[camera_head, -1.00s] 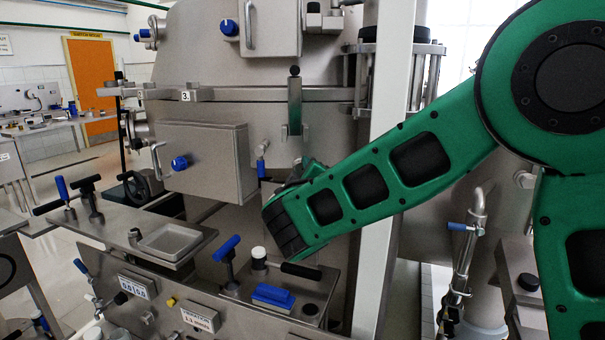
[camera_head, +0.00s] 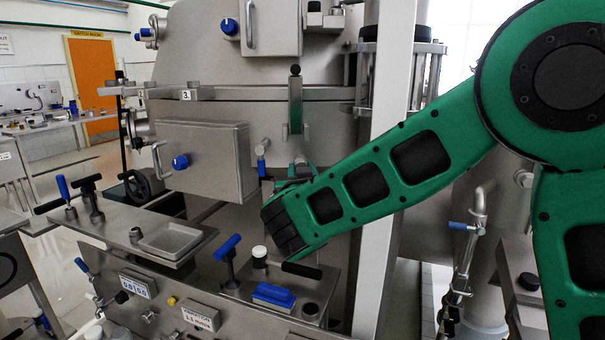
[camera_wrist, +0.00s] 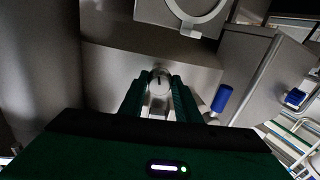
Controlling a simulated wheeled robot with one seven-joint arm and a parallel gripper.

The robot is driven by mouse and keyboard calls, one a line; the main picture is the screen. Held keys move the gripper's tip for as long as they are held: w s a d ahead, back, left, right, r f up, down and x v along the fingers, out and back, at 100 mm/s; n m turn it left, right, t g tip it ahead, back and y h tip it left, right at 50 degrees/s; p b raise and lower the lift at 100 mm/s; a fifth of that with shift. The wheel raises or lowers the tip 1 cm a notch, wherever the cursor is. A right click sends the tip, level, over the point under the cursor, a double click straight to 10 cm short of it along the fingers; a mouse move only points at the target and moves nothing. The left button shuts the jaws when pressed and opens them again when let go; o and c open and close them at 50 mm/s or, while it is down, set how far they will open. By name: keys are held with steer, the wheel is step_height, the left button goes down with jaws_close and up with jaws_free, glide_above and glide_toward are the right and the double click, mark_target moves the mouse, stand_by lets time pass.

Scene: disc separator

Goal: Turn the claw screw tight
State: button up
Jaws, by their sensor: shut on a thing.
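In the wrist view, a small round metal head with a dark slot, which looks like the claw screw (camera_wrist: 158,80), sits between the fingertips of my gripper (camera_wrist: 160,92). My two green fingers are shut on it from both sides. In the head view, my gripper (camera_head: 293,183) is at the machine's front, below the upright metal bar with a black knob (camera_head: 295,100). I cannot tell how far in the screw sits.
A metal box door with a blue knob (camera_head: 180,162) stands left of my gripper. Below are a blue T-handle (camera_head: 229,252), a white-capped post (camera_head: 259,257) and a blue block (camera_head: 273,295) on the front panel. A pale upright post (camera_head: 383,200) stands behind my forearm.

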steer(key=shift+f+m, duration=0.2)
steer(key=shift+m, duration=1.3)
steer(key=o, duration=1)
steer(key=shift+o, duration=0.2)
steer(key=shift+r, duration=0.1)
steer(key=s+d, duration=0.1)
steer(key=s, duration=0.9)
steer(key=shift+s, duration=0.35)
